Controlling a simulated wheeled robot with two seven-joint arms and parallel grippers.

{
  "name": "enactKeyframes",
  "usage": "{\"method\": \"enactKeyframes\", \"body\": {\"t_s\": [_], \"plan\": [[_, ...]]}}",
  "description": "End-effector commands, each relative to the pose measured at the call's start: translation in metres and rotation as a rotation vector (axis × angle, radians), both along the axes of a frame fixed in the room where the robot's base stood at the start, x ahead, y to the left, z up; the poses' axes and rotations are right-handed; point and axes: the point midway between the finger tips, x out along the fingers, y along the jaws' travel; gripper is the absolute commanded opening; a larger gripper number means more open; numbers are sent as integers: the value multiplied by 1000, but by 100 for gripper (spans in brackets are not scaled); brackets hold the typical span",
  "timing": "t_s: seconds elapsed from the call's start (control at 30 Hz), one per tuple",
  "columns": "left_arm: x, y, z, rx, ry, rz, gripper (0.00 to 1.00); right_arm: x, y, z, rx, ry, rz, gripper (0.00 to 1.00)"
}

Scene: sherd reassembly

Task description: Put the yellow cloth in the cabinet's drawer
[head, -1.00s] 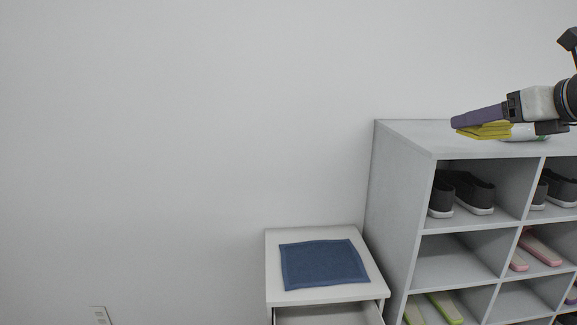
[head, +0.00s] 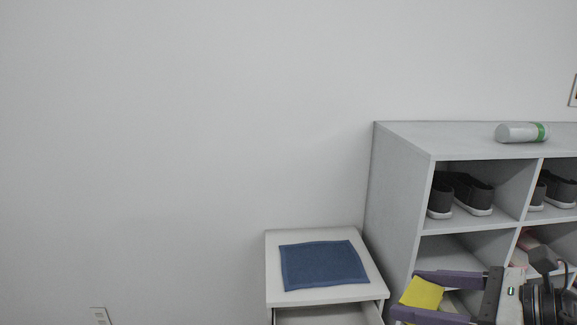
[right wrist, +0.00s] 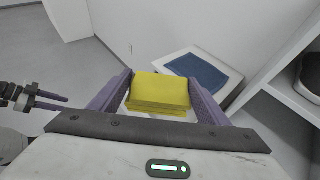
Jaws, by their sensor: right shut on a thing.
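The folded yellow cloth (head: 422,293) is between the purple fingers of my right gripper (head: 406,293), at the lower right of the head view. The right wrist view shows the cloth (right wrist: 160,92) held by both fingers. The white cabinet (head: 273,275) stands left of the gripper. Its drawer (head: 330,315) shows pulled out below the top, cut off by the frame's bottom edge. In the right wrist view my left gripper (right wrist: 66,103) is at the left, its two fingers apart and empty.
A blue cloth (head: 322,265) lies flat on the cabinet top. A grey shelf unit (head: 400,185) with shoes stands directly right of the cabinet. A white bottle with a green band (head: 520,132) lies on it.

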Motion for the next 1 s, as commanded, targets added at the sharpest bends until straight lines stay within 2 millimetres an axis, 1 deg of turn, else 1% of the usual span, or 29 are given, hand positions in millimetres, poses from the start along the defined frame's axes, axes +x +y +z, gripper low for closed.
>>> {"method": "enactKeyframes", "body": {"t_s": [0.03, 0.1, 0.2, 0.3, 0.4, 0.57, 1.0], "plan": [[0, 0, 0, 0, 0, 0, 37, -17, 4, -11, 2, 8, 18, 48], [0, 0, 0, 0, 0, 0, 37, -37, 7, -20, 1, 8, 37, 48], [0, 0, 0, 0, 0, 0, 37, -63, 10, -29, 1, 6, 59, 48], [0, 0, 0, 0, 0, 0, 37, -82, 12, -35, 0, 4, 73, 48], [0, 0, 0, 0, -1, 0, 37, -95, 13, -38, 0, 3, 82, 48], [0, 0, 0, 0, -1, 0, 37, -103, 14, -39, 4, 0, 87, 48], [1, 0, 1, -1, -3, 0, 37, -103, 14, -38, 5, -2, 86, 48]]}}
